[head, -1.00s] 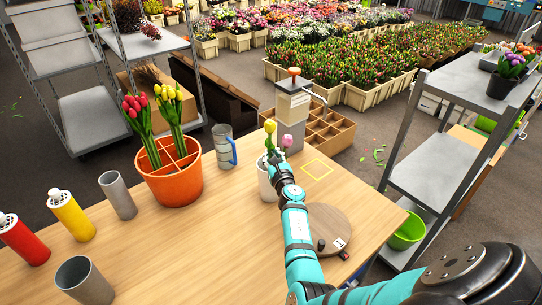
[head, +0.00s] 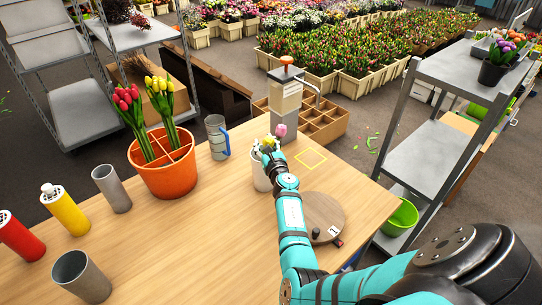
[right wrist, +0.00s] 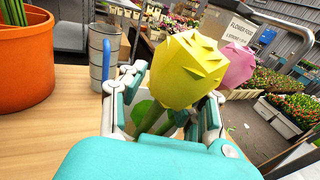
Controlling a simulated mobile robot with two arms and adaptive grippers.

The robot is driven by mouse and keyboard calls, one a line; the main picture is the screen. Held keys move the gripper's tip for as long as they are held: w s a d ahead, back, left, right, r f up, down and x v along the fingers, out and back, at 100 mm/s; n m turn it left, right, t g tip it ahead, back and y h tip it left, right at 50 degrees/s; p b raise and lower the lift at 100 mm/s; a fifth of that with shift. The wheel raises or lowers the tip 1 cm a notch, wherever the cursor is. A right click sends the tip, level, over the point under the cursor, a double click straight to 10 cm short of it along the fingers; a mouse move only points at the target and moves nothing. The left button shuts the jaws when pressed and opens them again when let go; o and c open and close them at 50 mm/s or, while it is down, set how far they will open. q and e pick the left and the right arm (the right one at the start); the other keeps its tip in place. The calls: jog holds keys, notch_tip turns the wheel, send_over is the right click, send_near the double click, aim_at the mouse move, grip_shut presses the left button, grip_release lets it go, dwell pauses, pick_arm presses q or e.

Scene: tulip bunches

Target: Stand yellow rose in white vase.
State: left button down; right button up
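The yellow rose (head: 268,141) is upright, its bloom low over the mouth of the white vase (head: 261,178). A pink bloom (head: 280,130) stands just behind it. My right gripper (head: 269,157) is at the vase's rim. In the right wrist view the yellow bloom (right wrist: 187,70) fills the space in front of my right gripper (right wrist: 168,105). The fingers stand apart on either side of the stem, but the bloom hides their tips. The vase's inside and the stem's lower end are hidden. My left gripper is not in view.
A round wooden turntable (head: 322,214) is in front, right. Several cylinders stand at left.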

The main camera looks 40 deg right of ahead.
jog(key=p+v, duration=0.2)
jog(key=v, duration=1)
jog(key=shift+p, duration=0.35)
jog(key=o, duration=1.4)
jog(key=shift+o, duration=0.2)
